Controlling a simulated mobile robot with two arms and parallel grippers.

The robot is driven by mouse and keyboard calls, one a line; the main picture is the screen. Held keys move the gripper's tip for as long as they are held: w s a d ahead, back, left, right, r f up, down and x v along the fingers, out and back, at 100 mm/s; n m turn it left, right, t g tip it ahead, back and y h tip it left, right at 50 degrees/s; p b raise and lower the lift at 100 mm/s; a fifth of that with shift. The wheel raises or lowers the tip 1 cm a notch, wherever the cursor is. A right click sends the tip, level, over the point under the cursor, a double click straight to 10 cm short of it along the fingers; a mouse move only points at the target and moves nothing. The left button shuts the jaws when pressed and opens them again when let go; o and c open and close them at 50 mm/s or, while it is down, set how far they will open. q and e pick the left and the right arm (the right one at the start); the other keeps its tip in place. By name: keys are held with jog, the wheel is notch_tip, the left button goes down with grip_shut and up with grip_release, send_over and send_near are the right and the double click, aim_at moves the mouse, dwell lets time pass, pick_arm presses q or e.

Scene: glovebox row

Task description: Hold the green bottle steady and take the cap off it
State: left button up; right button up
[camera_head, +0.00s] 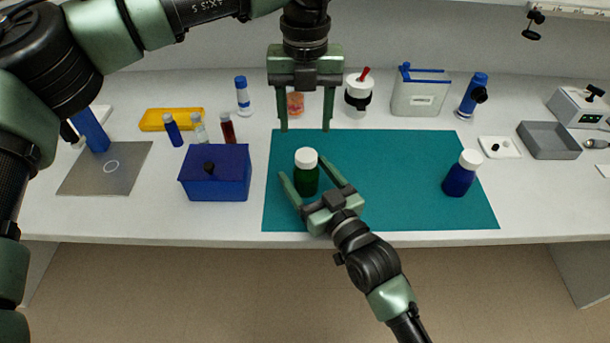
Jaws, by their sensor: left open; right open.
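The green bottle (306,181) stands upright on the teal mat (400,158), left of the mat's middle. Its white cap (306,157) sits on top. My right gripper (306,172) comes from the front and is open, with one finger on each side of the bottle; whether the fingers touch it I cannot tell. My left gripper (305,129) is open and empty, pointing down above and behind the bottle, its fingertips over the mat's back edge.
A blue bottle (459,180) with a white cap stands on the mat's right part. A blue box (222,178) is left of the mat. Vials, an orange-lidded jar (295,104), a white container (358,97) and a clear tank (418,96) stand behind. The mat's middle is clear.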

aim_at(306, 155)
jog(key=shift+w+a, duration=0.1)
jog(key=shift+w, duration=0.1)
pick_arm(q)
jog(key=shift+s+d+r, duration=0.15)
jog(key=shift+s, duration=0.1)
pick_arm(e)
jog(key=shift+s+r, duration=0.1)
jog(key=shift+r, duration=0.05)
pick_arm(q)
jog(key=shift+w, duration=0.1)
pick_arm(e)
jog(key=c, duration=0.9)
grip_shut()
pick_arm(q)
jog(key=m, duration=0.5)
jog(key=shift+m, duration=0.3)
jog(key=m, duration=0.4)
jog(key=shift+m, duration=0.3)
jog(key=m, duration=0.8)
jog(key=shift+m, duration=0.4)
jog(key=m, duration=2)
jog(key=shift+m, duration=0.7)
jog(key=shift+f, duration=0.35)
notch_tip(306, 155, down, 7)
jog(key=shift+f, duration=0.2)
